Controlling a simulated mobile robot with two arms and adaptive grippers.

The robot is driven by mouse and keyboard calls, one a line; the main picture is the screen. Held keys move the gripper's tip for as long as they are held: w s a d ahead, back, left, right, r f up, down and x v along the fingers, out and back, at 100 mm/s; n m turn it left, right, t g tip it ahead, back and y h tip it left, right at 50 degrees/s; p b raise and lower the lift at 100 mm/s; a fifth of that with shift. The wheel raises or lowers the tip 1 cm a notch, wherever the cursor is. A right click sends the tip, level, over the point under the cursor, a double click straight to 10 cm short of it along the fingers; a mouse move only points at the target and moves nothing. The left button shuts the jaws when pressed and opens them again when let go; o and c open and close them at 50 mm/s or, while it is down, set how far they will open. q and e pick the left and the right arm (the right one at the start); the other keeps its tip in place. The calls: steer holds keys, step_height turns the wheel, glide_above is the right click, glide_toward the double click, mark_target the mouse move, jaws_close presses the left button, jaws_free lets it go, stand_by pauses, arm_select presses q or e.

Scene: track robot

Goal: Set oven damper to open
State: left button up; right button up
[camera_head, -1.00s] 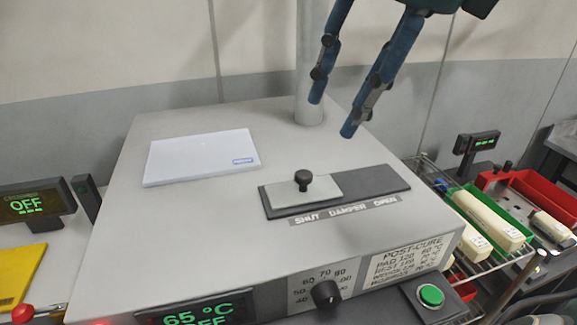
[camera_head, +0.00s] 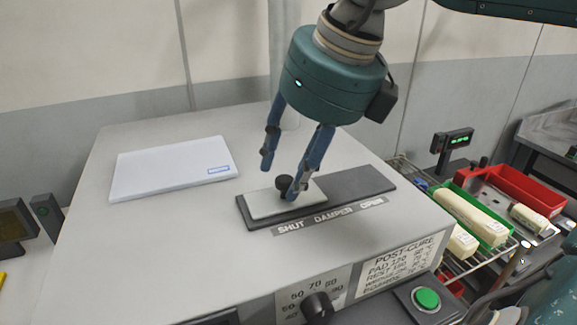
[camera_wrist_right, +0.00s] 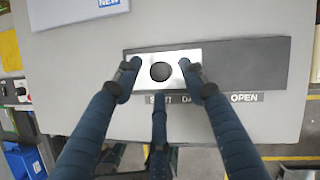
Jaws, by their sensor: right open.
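The oven damper is a light slider plate (camera_head: 262,204) with a black knob (camera_head: 284,182) in a dark track (camera_head: 362,182) on the oven's top. The plate sits at the left end of the track, over the SHUT side of the label (camera_head: 330,216); the OPEN side is bare. My right gripper (camera_head: 280,181) is open, pointing down at the knob. In the right wrist view the knob (camera_wrist_right: 161,71) shows between the spread fingers, with gaps on both sides. I cannot tell how far above the plate the fingertips are. My left gripper is not in view.
A white booklet (camera_head: 172,168) lies on the oven top (camera_head: 130,235) to the left. A dial (camera_head: 318,306) and a green button (camera_head: 427,298) are at the front. A rack with a green tray (camera_head: 490,236) and a red tray (camera_head: 528,188) stands to the right.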

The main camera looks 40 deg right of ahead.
steer(key=shift+x, duration=0.75)
steer(key=shift+s, duration=0.1)
jaws_close()
steer(key=shift+d, duration=0.2)
steer(key=d+b, duration=0.1)
steer(key=d, duration=0.2)
steer(key=s+d+b, duration=0.1)
steer(key=d, duration=0.2)
steer(key=s+d+b, duration=0.1)
steer(key=d, duration=0.2)
steer(key=shift+s+d+r, duration=0.1)
steer(key=shift+s+d, duration=0.05)
steer(key=shift+d, duration=0.2)
steer(key=shift+a+r, duration=0.1)
steer(key=shift+a, duration=0.05)
